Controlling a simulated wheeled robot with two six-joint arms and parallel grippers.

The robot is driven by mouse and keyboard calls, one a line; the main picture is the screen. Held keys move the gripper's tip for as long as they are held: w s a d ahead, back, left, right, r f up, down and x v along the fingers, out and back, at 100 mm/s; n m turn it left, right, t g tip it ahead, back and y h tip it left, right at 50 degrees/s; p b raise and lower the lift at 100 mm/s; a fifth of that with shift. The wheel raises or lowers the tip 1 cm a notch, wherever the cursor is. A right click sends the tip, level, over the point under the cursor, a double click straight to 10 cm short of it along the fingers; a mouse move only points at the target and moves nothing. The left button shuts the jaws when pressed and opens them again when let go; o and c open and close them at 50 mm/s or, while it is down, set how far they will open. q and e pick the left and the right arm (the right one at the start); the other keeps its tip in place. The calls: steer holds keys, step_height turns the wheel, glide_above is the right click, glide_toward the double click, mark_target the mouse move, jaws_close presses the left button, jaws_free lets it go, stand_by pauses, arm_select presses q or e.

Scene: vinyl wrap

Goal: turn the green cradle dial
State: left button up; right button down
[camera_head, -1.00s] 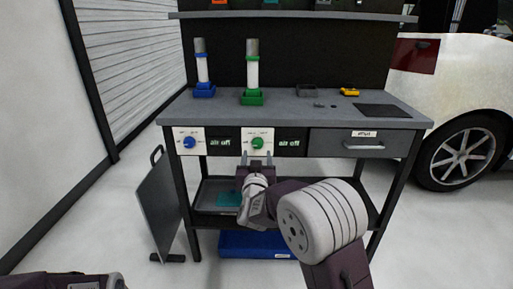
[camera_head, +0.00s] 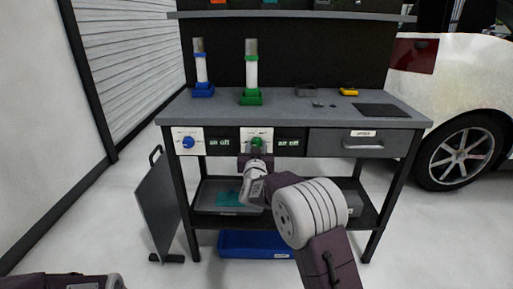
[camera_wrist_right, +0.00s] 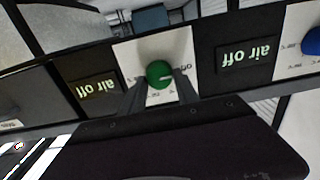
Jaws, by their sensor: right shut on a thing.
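The green dial (camera_head: 257,142) sits on a white plate on the workbench front, below the green cradle (camera_head: 251,97) that holds an upright roll. My right gripper (camera_head: 256,150) is at the dial, with its fingers shut on the dial's two sides. In the right wrist view the green dial (camera_wrist_right: 160,74) shows between the two fingertips (camera_wrist_right: 158,82), with a small white mark on its face. The sign beside it reads "air off". My left arm shows only as a bit of link at the bottom left; its gripper is out of view.
A blue dial (camera_head: 188,142) on its own white plate is to the left, below a blue cradle (camera_head: 203,90). A drawer (camera_head: 360,143) is to the right. A grey panel (camera_head: 160,208) leans at the bench's left leg. A blue bin (camera_head: 256,243) is under the lower shelf.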

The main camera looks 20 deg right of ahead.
steer(key=m+b, duration=0.3)
steer(key=m, duration=0.3)
steer(key=shift+d+f+m, duration=0.1)
steer(key=shift+f+m, duration=0.05)
steer(key=shift+m, duration=0.15)
steer(key=m+b, duration=0.3)
steer(key=m, duration=0.2)
steer(key=shift+d+f+m, duration=0.1)
steer(key=shift+m, duration=0.2)
steer(key=m+b, duration=0.4)
steer(key=m, duration=0.2)
steer(key=shift+f+b, duration=0.15)
steer(key=shift+b, duration=0.15)
steer(key=m+b, duration=0.3)
steer(key=m, duration=0.2)
steer(key=shift+m, duration=0.4)
steer(key=c, duration=0.9)
jaws_free()
